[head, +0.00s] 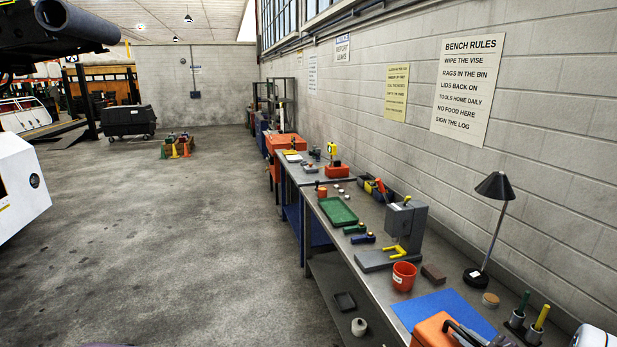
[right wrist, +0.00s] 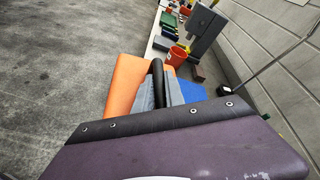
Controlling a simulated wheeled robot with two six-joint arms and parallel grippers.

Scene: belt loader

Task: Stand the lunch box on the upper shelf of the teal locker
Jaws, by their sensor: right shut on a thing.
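The lunch box (head: 432,331) is orange with a dark handle and shows at the bottom edge of the head view, partly cut off. It also shows in the right wrist view (right wrist: 124,84). My right gripper (right wrist: 158,84) is shut on its dark handle, with a grey finger on each side. The box is at the near end of the bench, by a blue mat (head: 445,309); I cannot tell whether it touches the bench top. No teal locker can be made out in either view. My left gripper is not in view.
The long bench (head: 378,285) along the right wall carries a red cup (head: 403,276), a grey press (head: 404,226), a green tray (head: 338,212) and a black lamp (head: 495,187). Pen holders (head: 517,319) stand close to the box.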

